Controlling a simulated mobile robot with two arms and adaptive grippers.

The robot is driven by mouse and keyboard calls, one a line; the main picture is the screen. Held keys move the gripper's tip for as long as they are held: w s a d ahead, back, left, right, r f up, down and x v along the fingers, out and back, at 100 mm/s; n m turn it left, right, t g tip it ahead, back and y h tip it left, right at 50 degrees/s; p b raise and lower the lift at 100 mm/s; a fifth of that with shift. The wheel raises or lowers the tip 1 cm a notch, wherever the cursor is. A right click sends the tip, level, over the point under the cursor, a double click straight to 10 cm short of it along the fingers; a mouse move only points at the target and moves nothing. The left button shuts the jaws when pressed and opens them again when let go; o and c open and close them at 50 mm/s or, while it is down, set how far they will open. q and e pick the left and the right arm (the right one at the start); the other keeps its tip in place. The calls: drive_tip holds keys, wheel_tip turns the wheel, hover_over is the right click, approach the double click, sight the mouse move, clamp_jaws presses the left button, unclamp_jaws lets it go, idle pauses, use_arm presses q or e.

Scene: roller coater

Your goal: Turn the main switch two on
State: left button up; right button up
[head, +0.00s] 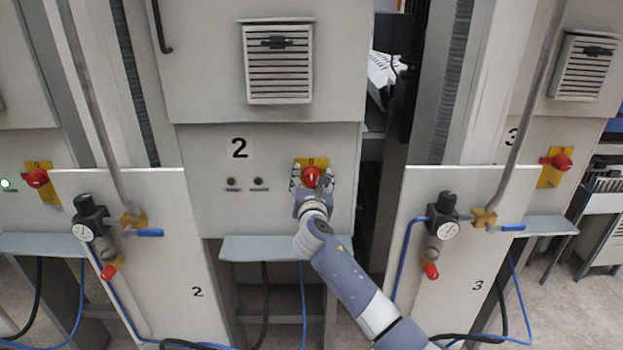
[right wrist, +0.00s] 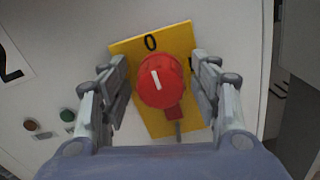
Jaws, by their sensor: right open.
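The main switch two is a red rotary knob (head: 311,176) on a yellow plate (head: 318,162), on the cabinet marked 2. In the right wrist view the knob (right wrist: 161,80) shows a white mark pointing up toward the "0" on its yellow plate (right wrist: 135,48). My right gripper (head: 311,183) is at the knob. In the right wrist view its two fingers (right wrist: 160,92) stand open on either side of the knob, with gaps visible between them and it. My left gripper is not in view.
Two small indicators (head: 245,183) sit left of the switch. A grey shelf (head: 270,248) juts out below. Panels with gauges, blue-handled valves (head: 149,233) and hoses stand on both sides. Similar red switches show at the left (head: 36,178) and right (head: 562,162).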

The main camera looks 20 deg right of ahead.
drive_tip(key=c, duration=1)
drive_tip(key=shift+c, duration=0.2)
drive_tip(key=shift+f+m, duration=0.1)
drive_tip(key=shift+m, duration=0.2)
drive_tip(key=m+b, duration=0.1)
drive_tip(key=m, duration=0.2)
drive_tip(key=shift+f+m+b, duration=0.1)
drive_tip(key=shift+m+b, duration=0.25)
drive_tip(key=shift+m, duration=0.05)
drive_tip(key=m+b, duration=0.2)
drive_tip(key=m, duration=0.2)
drive_tip(key=m+b, duration=0.2)
drive_tip(key=m, duration=0.3)
drive_tip(key=shift+f, duration=0.15)
drive_tip(key=m+b, duration=0.2)
drive_tip(key=m, duration=0.2)
drive_tip(key=shift+m, duration=0.4)
